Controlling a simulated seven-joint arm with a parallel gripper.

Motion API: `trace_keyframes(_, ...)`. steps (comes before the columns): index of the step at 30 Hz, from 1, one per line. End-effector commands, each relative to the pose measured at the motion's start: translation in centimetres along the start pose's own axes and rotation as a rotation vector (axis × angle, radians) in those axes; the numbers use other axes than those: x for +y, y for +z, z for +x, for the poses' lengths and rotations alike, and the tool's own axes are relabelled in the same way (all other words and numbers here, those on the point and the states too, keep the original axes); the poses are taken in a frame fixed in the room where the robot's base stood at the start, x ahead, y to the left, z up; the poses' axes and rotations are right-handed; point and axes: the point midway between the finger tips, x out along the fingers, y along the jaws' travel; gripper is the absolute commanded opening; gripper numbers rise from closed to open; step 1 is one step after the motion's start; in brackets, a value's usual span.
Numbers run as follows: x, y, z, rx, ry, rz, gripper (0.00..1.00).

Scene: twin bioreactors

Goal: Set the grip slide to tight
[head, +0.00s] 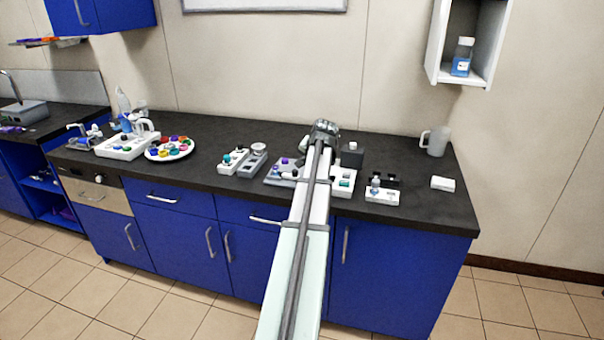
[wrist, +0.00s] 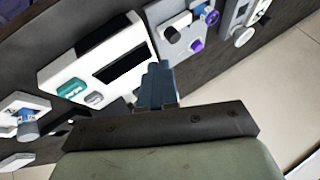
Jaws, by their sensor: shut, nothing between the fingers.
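My gripper (wrist: 155,72) is shut and empty in the wrist view, its dark fingers together beside the near edge of a white unit. I cannot tell for sure which part is the grip slide, nor read any marks. In the head view my arm partly covers the grey panel (head: 272,181) and white unit (head: 340,190); the fingers are hidden there.
A small white stand (head: 381,197) with a bottle and a white box (head: 443,183) lie to the right. A jug (head: 435,141) stands at the back right. Other consoles (head: 231,162) and a plate of coloured caps (head: 170,157) are to the left.

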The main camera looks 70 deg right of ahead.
Motion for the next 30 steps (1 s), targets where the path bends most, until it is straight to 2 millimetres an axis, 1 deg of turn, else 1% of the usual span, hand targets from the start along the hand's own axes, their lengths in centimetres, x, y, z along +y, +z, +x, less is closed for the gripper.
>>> trace_keyframes(7, 0.0, 0.0, 0.2, -0.001, 0.000, -0.001, 0.00)
trace_keyframes(11, 0.0, 0.0, 1.0, -0.002, 0.000, -0.001, 0.00)
trace_keyframes(14, -0.1, 0.0, 2.3, -0.003, 0.001, -0.001, 0.00)
trace_keyframes(24, -0.1, 0.0, 7.6, -0.003, 0.001, -0.001, 0.00)
trace_keyframes(30, 0.0, 0.0, 9.5, -0.002, 0.001, -0.001, 0.00)
